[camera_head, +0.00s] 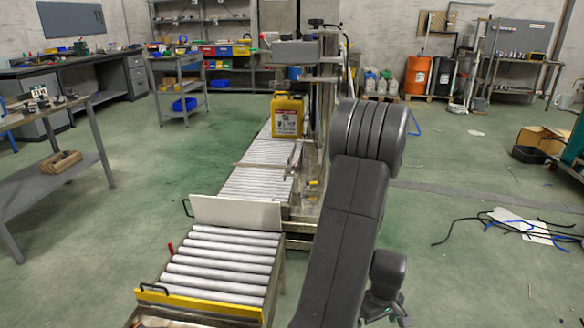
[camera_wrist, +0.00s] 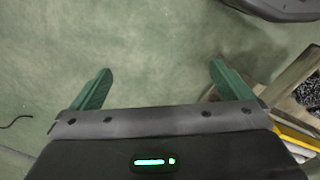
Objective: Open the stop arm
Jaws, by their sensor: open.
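The roller conveyor (camera_head: 254,190) runs away from me. A thin bar (camera_head: 262,166) lies across its far section and looks like the stop arm; I cannot be sure. A yellow canister (camera_head: 287,116) stands upright on the rollers beyond this bar. A pale upright plate (camera_head: 236,212) with a black handle crosses between the far and near rollers. My gripper (camera_head: 388,312) is low, right of the near conveyor section and apart from the bar. In the wrist view my gripper (camera_wrist: 160,72) has its two green fingers spread, with only floor between them.
The near rollers (camera_head: 217,265) end in a yellow bar (camera_head: 200,303) with a black handle; a red lever (camera_head: 170,248) is at their left. A metal post frame (camera_head: 318,130) stands right of the conveyor. Cables (camera_head: 500,228) lie on the right floor. Floor left of the conveyor is clear.

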